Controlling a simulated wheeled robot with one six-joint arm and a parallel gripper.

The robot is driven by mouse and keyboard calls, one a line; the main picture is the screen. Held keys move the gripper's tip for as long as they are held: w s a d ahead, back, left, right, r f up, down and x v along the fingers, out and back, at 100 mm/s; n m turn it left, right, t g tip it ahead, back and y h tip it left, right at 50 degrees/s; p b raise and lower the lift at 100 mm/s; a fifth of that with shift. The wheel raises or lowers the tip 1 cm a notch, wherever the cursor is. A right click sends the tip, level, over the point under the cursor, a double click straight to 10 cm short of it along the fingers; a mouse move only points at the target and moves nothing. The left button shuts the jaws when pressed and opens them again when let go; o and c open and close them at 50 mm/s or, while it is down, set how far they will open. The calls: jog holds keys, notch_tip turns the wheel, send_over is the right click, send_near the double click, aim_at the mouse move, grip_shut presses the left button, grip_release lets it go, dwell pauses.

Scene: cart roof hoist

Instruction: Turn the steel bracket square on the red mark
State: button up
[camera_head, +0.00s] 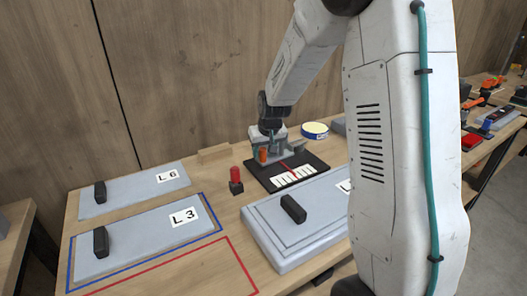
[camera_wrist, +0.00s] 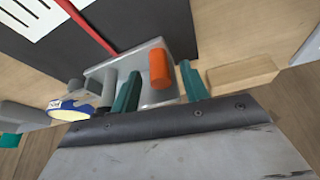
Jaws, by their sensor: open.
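The steel bracket (camera_wrist: 150,55) is a light grey plate with an orange post (camera_wrist: 160,70) and a grey post (camera_wrist: 108,90). It sits on the black board (camera_head: 257,171), partly hidden by my gripper in the head view. The red mark (camera_wrist: 90,28) is a thin line on the board that runs up to the bracket's edge. The bracket's edge looks skewed to that line, though the slanted view makes the angle uncertain. My gripper (camera_wrist: 159,69) is open, with one teal finger on each side of the orange post. Gaps show beside the post; contact with it is unclear.
A red-topped black piece (camera_head: 235,180) stands left of the board. A wooden block (camera_head: 214,154) and a yellow-blue tin (camera_head: 314,130) stand behind. Grey panels with black handles, L6 (camera_head: 135,190) and L3 (camera_head: 145,230), lie left. A thicker grey panel (camera_head: 275,240) lies in front.

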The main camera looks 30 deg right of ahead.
jog(key=shift+w+f, duration=0.15)
jog(key=shift+f, duration=0.2)
grip_shut()
grip_release()
